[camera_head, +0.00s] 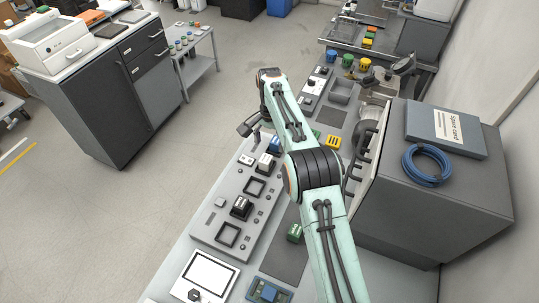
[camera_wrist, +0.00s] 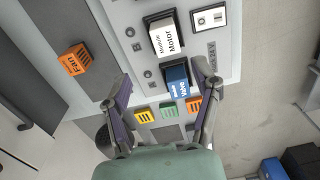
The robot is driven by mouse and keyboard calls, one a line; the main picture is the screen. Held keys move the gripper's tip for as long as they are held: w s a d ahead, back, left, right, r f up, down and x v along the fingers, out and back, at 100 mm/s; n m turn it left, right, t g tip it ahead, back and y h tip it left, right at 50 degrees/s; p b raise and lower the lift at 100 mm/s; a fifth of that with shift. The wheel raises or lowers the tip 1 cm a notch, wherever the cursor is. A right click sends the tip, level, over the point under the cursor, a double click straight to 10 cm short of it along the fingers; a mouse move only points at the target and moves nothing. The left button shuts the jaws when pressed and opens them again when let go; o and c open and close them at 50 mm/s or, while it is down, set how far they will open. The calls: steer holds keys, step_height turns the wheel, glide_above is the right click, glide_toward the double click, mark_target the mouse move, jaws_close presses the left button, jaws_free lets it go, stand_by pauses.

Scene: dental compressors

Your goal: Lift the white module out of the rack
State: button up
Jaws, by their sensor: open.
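The white module (camera_wrist: 166,38), printed "Module Motor", sits in a dark-framed slot of the grey rack (camera_wrist: 130,17) in the wrist view. It also shows in the head view (camera_head: 266,163), small, on the rack's far part. A blue module (camera_wrist: 177,84) sits next to it, nearer my gripper. My gripper (camera_wrist: 165,70) is open and empty, its fingers spread to either side of the blue module in the picture. The white module lies just beyond the fingertips. In the head view my gripper (camera_head: 254,130) is by the rack's far end; its height above the rack is unclear.
An orange fan module (camera_wrist: 74,60) lies left in the wrist view; yellow (camera_wrist: 144,116), green (camera_wrist: 169,109) and orange modules lie below. In the head view a grey cabinet (camera_head: 430,190) with a blue cable coil (camera_head: 426,165) stands right of my arm. Floor is open left.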

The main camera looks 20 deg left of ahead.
mark_target(265, 160)
steer(key=f, duration=0.5)
steer(key=s+a+f, duration=0.1)
steer(key=f, duration=0.1)
steer(key=shift+f, duration=0.3)
jaws_close()
